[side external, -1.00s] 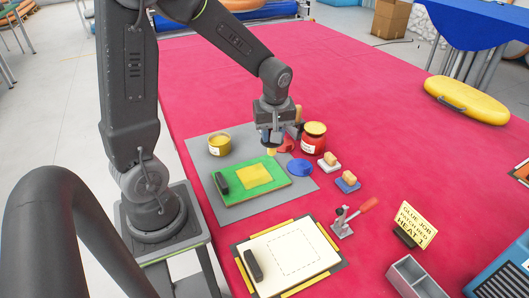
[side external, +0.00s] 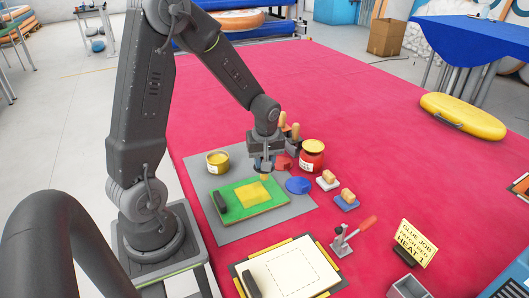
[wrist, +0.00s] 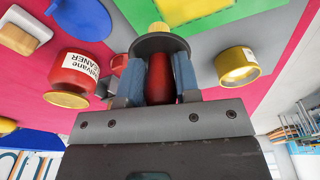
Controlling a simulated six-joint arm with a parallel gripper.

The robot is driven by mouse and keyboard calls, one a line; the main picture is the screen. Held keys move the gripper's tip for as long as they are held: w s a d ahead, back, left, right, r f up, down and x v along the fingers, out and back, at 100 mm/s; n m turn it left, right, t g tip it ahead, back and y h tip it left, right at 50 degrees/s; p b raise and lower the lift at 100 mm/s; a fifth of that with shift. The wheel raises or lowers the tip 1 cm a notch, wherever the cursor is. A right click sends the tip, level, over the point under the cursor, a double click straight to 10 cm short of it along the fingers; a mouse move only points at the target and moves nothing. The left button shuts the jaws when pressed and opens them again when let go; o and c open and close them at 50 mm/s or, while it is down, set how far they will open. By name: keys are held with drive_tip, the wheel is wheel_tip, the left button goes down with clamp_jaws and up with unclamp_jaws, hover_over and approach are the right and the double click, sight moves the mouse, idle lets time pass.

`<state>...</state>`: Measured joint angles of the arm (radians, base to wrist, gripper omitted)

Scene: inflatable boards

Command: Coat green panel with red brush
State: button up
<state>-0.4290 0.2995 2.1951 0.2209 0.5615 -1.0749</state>
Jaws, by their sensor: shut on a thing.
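My gripper (wrist: 158,88) is shut on the red brush (wrist: 160,75), its red handle between the two blue fingers. A dark round guard and a tan tip show beyond the fingers. In the side view my gripper (side external: 264,165) is above the far edge of the green panel (side external: 232,207), with the tan tip pointing down. I cannot tell whether the tip touches the panel. The panel lies flat with a yellow patch (side external: 251,195) on it and a black handle at its left end. It also shows at the top of the wrist view (wrist: 222,16).
A yellow tin (side external: 217,163), red jar (side external: 312,157), red cup (side external: 284,162) and blue disc (side external: 298,186) surround the panel. A holder with wooden handles (side external: 293,132) stands behind my gripper. Two wooden-topped blocks lie right. A cream board (side external: 287,271) lies in front.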

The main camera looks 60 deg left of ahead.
drive_tip(key=shift+f, duration=0.95)
drive_tip(key=shift+s+f, duration=0.2)
drive_tip(key=shift+f, duration=0.1)
drive_tip(key=shift+c, duration=0.3)
drive_tip(key=shift+s+f, duration=0.1)
drive_tip(key=shift+s, duration=4.5)
drive_tip(key=shift+d, duration=0.65)
drive_tip(key=shift+w, duration=4.85)
drive_tip(key=shift+d, duration=0.8)
drive_tip(key=shift+s, duration=5)
drive_tip(key=shift+w+d, duration=0.2)
drive_tip(key=shift+d, duration=0.45)
drive_tip(key=shift+w, duration=4.85)
drive_tip(key=shift+s+r, duration=0.1)
drive_tip(key=shift+r, duration=3.95)
